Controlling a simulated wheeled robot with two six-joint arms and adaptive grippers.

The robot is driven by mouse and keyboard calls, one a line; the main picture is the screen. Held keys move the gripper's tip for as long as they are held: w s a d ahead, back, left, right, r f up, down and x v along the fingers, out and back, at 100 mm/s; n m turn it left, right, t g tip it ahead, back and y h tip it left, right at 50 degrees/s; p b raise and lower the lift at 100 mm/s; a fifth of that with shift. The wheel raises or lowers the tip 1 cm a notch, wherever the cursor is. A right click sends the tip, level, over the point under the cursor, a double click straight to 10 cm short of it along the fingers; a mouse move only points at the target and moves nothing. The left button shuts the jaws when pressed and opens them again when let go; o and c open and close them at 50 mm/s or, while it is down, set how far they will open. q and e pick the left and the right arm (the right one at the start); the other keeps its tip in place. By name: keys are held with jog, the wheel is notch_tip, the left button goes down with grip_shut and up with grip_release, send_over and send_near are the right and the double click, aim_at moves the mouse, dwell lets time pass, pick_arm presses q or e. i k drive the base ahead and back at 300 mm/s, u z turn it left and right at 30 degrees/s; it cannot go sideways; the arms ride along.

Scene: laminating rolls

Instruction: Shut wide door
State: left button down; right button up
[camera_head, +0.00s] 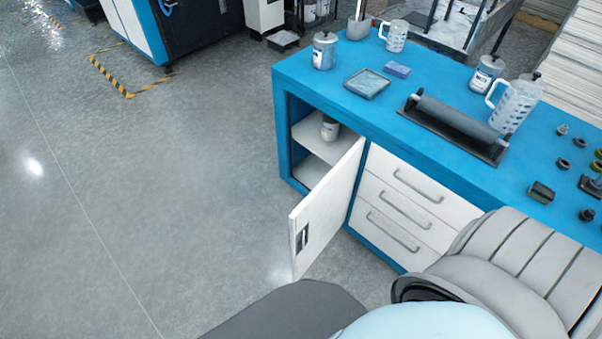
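A white cabinet door (332,205) stands swung open at the left end of a blue workbench (293,78). It is hinged beside the drawers and sticks out toward me. A dark recessed handle (302,237) is near its free edge. Behind it the cabinet's shelf (311,140) shows, with a small grey can (329,129) on it. The lower part of the compartment is partly hidden by the door. Neither of my grippers shows in the view.
White drawers (402,205) beside the door are shut. On the bench stand a roller (455,118), a measuring jug (515,104), a metal can (324,51) and a tray (367,84). Grey floor (170,190) left of the bench is clear. Parts of my body fill the bottom right.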

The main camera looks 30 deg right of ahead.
aim_at(314, 223)
jog(key=k, duration=0.4)
jog(key=z, duration=1.25)
jog(key=i, duration=0.5)
